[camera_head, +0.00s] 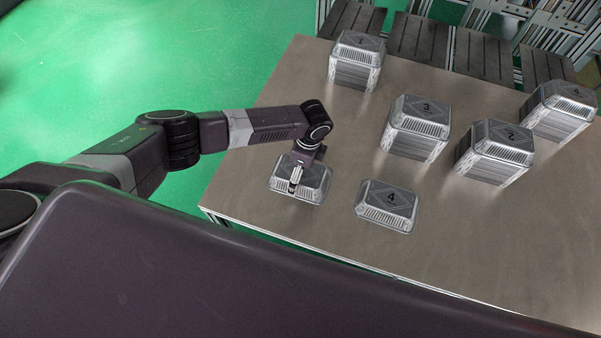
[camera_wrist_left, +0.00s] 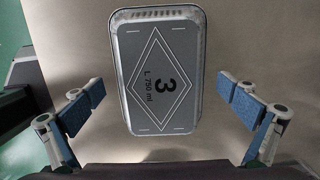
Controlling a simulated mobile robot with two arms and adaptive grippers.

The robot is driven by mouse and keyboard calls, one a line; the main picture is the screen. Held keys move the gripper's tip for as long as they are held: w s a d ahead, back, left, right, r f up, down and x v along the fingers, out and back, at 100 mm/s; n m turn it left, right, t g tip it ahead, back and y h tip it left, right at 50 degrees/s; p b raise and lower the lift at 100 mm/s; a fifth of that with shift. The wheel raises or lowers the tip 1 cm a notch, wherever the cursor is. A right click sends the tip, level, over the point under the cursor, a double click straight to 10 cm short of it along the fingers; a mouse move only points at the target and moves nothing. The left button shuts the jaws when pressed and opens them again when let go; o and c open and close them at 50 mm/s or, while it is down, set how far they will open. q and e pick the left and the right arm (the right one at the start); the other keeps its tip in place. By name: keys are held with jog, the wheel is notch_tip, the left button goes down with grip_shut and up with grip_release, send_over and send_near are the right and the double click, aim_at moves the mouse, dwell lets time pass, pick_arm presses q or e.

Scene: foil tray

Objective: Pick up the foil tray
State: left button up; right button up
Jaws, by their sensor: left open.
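A silver foil tray (camera_head: 314,189) lies upside down near the table's left front corner. In the left wrist view the foil tray (camera_wrist_left: 160,70) shows a flat grey face with a diamond, a 3 and "L 750 ml". My left gripper (camera_head: 295,185) is above this tray and hides part of it in the head view. In the left wrist view my left gripper (camera_wrist_left: 159,97) is open, with one blue-padded finger on each side of the tray and a gap to both. My right gripper is not in view.
A low foil tray marked 4 (camera_head: 388,207) lies to the right. Taller tray stacks stand farther back, marked 3 (camera_head: 417,128), 2 (camera_head: 495,152) and others (camera_head: 356,60) (camera_head: 560,110). The table (camera_head: 270,125) is bare around them. Dark slatted panels (camera_head: 418,38) border its far side.

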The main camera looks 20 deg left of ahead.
pick_arm(q)
jog(key=shift+f, duration=0.1)
jog(key=shift+c, duration=0.3)
jog(key=c, duration=0.9)
